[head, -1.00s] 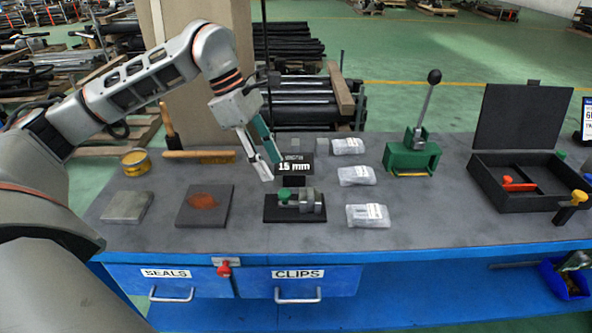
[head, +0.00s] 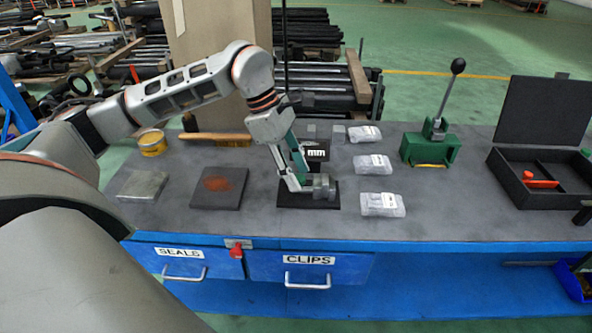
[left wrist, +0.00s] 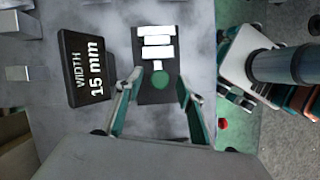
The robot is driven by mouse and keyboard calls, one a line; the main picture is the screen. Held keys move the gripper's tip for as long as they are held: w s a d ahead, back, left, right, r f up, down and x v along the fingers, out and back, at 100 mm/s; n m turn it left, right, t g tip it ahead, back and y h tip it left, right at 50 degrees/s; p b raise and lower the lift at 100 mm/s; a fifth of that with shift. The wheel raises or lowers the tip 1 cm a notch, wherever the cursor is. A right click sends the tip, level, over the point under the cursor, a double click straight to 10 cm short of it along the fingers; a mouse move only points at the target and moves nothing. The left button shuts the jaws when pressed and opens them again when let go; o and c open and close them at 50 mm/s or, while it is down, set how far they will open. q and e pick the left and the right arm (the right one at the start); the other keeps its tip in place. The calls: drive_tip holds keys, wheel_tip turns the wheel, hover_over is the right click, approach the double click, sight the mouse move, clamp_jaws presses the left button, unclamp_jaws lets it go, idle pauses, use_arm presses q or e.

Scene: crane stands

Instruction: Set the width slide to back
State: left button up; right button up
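The width slide is a small fixture with metal blocks (head: 322,187) on a black base plate (head: 325,203) on the bench. Its round green knob (left wrist: 160,79) and pale blocks (left wrist: 157,43) show in the left wrist view. My left gripper (head: 297,183) points down over the slide's left part and hides the knob in the head view. In the left wrist view its fingers (left wrist: 160,84) are open, one on each side of the knob, with gaps visible. A black display (left wrist: 86,67) reads "WIDTH 15 mm"; it is partly covered in the head view (head: 316,153).
Several clear bags (head: 382,204) lie right of the slide. A green lever press (head: 430,148) and an open black box (head: 540,200) stand further right. A dark plate with a rusty patch (head: 218,188) and a brush (head: 215,137) are on the left.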

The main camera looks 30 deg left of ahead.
use_arm(q)
clamp_jaws()
drive_tip(key=shift+s+a, duration=0.2)
drive_tip(key=shift+a, duration=0.1)
drive_tip(key=s+a, duration=0.2)
drive_tip(key=a, duration=0.1)
drive_tip(key=shift+s+a, duration=0.1)
drive_tip(key=shift+a, duration=0.2)
drive_tip(key=shift+c, duration=1.8)
unclamp_jaws()
drive_tip(key=o, duration=0.4)
drive_tip(key=shift+a, duration=0.1)
drive_tip(key=shift+c, duration=0.2)
